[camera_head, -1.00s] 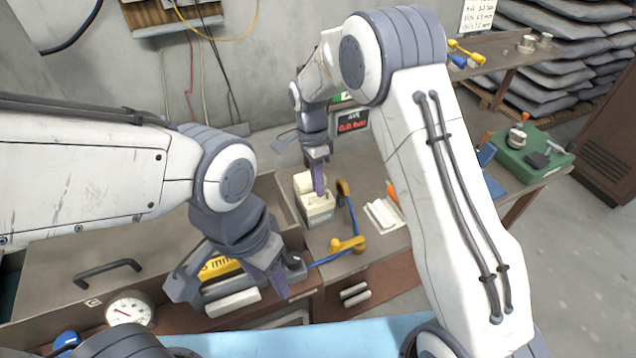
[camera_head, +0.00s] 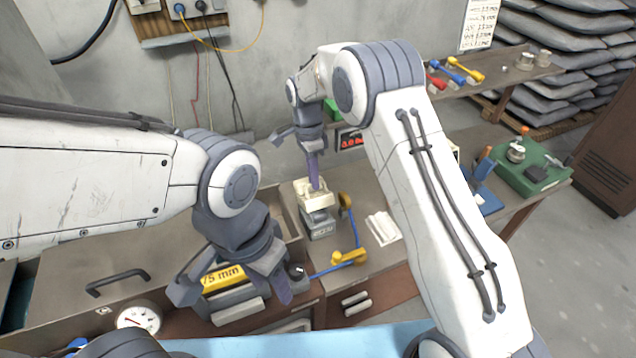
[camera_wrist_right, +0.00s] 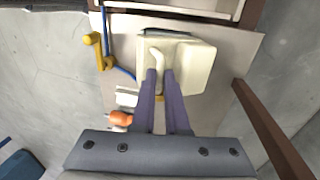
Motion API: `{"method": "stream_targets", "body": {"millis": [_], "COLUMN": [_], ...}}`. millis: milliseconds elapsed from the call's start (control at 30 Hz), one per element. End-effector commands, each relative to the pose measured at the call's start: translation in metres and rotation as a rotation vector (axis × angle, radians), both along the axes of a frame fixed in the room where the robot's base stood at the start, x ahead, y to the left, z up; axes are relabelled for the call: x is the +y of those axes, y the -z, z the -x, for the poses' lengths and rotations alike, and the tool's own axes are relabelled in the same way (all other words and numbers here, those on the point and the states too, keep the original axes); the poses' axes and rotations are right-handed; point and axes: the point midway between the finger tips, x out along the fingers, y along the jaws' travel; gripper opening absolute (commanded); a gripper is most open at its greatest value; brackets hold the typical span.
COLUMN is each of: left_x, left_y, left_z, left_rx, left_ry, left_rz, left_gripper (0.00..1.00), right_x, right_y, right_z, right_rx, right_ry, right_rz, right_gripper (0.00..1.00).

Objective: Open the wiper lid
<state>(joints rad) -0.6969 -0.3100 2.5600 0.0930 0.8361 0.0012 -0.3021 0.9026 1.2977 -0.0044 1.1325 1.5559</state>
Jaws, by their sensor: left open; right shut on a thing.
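The wiper is a small grey box (camera_head: 321,227) with lettering on its front, on the bench near the middle of the head view. Its cream lid (camera_head: 316,199) is at the top of the box; whether they still touch is unclear. My right gripper (camera_head: 314,182) is above it, shut on the lid's handle. In the right wrist view, the gripper's fingers (camera_wrist_right: 161,78) pinch the curved handle on the cream lid (camera_wrist_right: 195,66), which hides most of the box. My left gripper (camera_head: 282,290) is open and empty, low over the bench front, left of the box.
A gauge (camera_head: 138,318) sits at lower left. A green case (camera_head: 535,170) stands at right.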

Motion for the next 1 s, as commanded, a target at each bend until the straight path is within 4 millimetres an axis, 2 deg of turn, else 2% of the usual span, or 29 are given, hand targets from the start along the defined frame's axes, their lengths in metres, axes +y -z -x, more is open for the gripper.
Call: {"method": "stream_targets", "body": {"millis": [500, 1000], "left_x": [0.0, 0.0], "left_y": [-0.025, -0.028], "left_z": [0.0, 0.0], "left_rx": [0.0, 0.0], "left_ry": [0.005, 0.005], "left_rz": [0.0, 0.0], "left_gripper": [0.5, 0.5], "right_x": [0.006, 0.007], "right_y": [0.002, 0.004], "right_z": [-0.018, -0.019], "right_rx": [0.098, 0.125], "right_ry": [-0.002, -0.002], "right_rz": [0.031, 0.04], "right_gripper": [0.0, 0.0]}}
